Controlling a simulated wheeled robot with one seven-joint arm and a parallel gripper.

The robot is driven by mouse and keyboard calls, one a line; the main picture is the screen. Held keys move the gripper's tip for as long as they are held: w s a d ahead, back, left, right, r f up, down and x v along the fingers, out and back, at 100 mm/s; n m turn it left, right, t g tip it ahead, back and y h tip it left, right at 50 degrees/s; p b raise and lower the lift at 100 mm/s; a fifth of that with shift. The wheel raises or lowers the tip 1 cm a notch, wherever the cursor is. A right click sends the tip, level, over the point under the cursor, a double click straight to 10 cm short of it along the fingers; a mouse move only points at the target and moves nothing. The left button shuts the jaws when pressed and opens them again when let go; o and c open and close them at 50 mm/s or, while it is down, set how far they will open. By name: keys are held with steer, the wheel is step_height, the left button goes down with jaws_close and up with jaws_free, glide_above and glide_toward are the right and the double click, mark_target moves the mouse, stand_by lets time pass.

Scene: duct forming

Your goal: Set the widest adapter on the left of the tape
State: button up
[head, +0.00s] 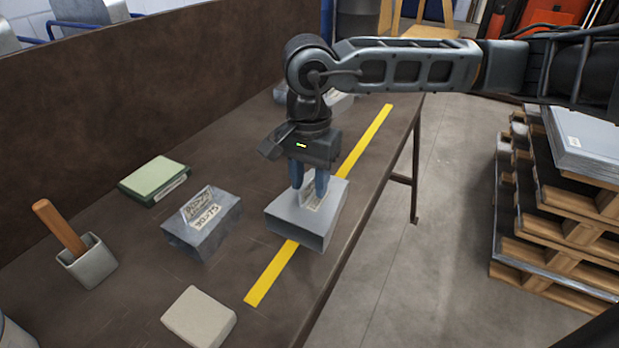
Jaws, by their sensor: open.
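A grey sheet-metal adapter (298,228) with a pale label on top sits across the yellow tape (268,277), close to the table's right edge. My gripper (309,190) is open and points down right over this adapter, its blue fingers beside the label. I cannot tell whether they touch it. A second grey adapter (204,232) with a label stands left of the tape. A further grey labelled piece (340,100) is partly hidden behind my arm, and part of another grey piece (279,93) shows beside it. I cannot tell which adapter is widest.
On the brown table's left are a green-topped box (155,177), a grey cup (90,264) with a wooden handle and a beige block (198,318). A dark wall (130,90) bounds the table's back. Pallets with metal sheets (560,200) stand on the floor at right.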

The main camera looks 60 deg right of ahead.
steer(key=shift+r, duration=3.9)
